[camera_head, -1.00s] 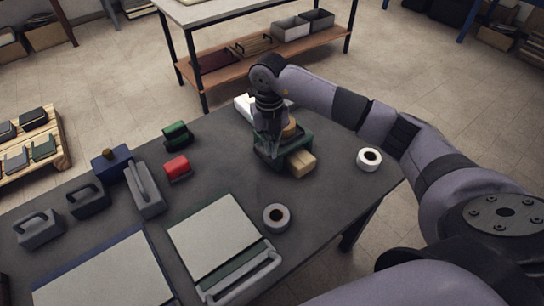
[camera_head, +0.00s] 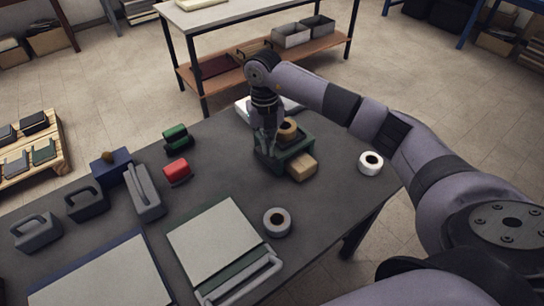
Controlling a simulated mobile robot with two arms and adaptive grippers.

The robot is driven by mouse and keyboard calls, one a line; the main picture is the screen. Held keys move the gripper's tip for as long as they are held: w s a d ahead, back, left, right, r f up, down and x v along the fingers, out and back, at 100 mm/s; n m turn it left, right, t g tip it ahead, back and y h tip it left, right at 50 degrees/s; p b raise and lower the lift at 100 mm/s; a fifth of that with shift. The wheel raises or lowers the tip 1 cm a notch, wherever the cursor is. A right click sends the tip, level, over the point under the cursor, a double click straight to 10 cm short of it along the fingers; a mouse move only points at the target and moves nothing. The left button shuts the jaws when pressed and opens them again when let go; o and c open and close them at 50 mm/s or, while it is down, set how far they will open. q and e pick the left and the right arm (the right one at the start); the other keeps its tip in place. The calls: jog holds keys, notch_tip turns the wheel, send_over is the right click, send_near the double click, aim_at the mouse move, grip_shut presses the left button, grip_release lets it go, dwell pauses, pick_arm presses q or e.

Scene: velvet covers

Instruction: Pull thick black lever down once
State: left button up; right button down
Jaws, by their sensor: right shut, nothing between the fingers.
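My right gripper (camera_head: 268,140) is shut and empty, pointing down over the left part of a dark green device (camera_head: 299,143) at the back of the dark table. A tan roll (camera_head: 288,127) shows on this device, just right of the fingers. A tan block (camera_head: 302,167) sits at its front right. I cannot clearly make out a thick black lever; my gripper hides part of the device. Whether the fingers touch it, I cannot tell. My left gripper is not in view.
The dark table (camera_head: 215,160) also holds a white roll (camera_head: 370,162), a grey roll (camera_head: 277,221), a red stapler-like item (camera_head: 177,171), a green one (camera_head: 177,137), grey handled tools (camera_head: 146,192) and a board with a long handle (camera_head: 215,240). Bare tabletop lies left of the green device.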

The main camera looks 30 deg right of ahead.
jog(key=shift+w+d+r, duration=0.2)
jog(key=shift+w+r, duration=0.25)
jog(key=shift+r, duration=0.35)
jog(key=shift+w+d+r, duration=0.15)
jog(key=shift+w+r, duration=0.25)
jog(key=shift+r, duration=0.35)
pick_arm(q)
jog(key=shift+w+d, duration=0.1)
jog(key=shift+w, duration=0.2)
pick_arm(e)
jog(key=r, duration=0.3)
jog(key=s+r, duration=0.1)
jog(key=shift+a+r, duration=0.2)
jog(key=shift+r, duration=0.15)
jog(key=shift+r, duration=0.1)
